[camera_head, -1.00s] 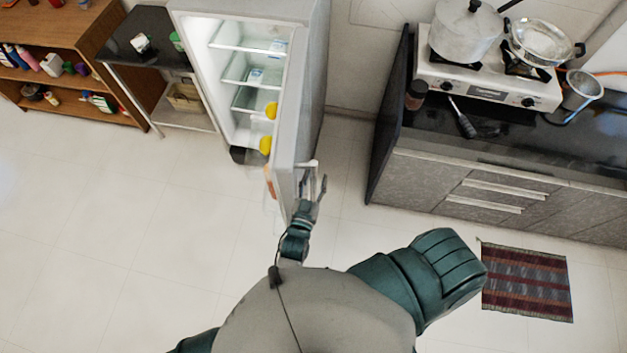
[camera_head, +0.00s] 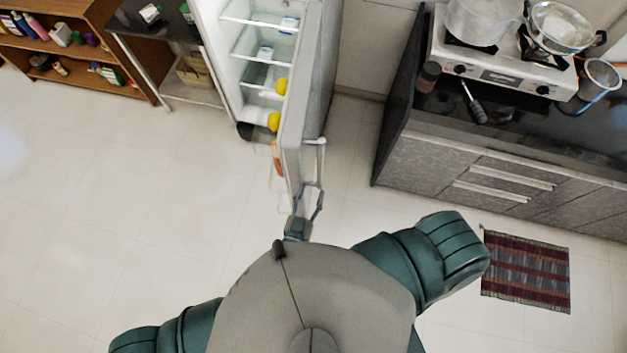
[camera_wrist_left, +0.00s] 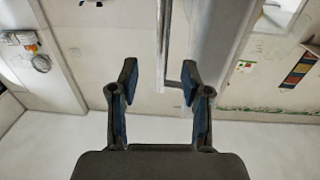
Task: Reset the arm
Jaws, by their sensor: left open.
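My left gripper (camera_head: 311,190) is in front of the open fridge door (camera_head: 293,135), just below the vertical door handle (camera_head: 322,160) in the head view. Its fingers look apart and hold nothing. In the left wrist view the left gripper (camera_wrist_left: 158,78) has its two dark fingers spread wide, with a grey bar, likely the handle, beyond and partly between them. Whether the gripper touches the door cannot be told. My right gripper is in no view.
The fridge (camera_head: 240,60) stands open with yellow items in it. A dark counter (camera_head: 500,130) with a stove (camera_head: 500,65) is at the right. A striped mat (camera_head: 526,271) lies on the floor. The floor at left is clear.

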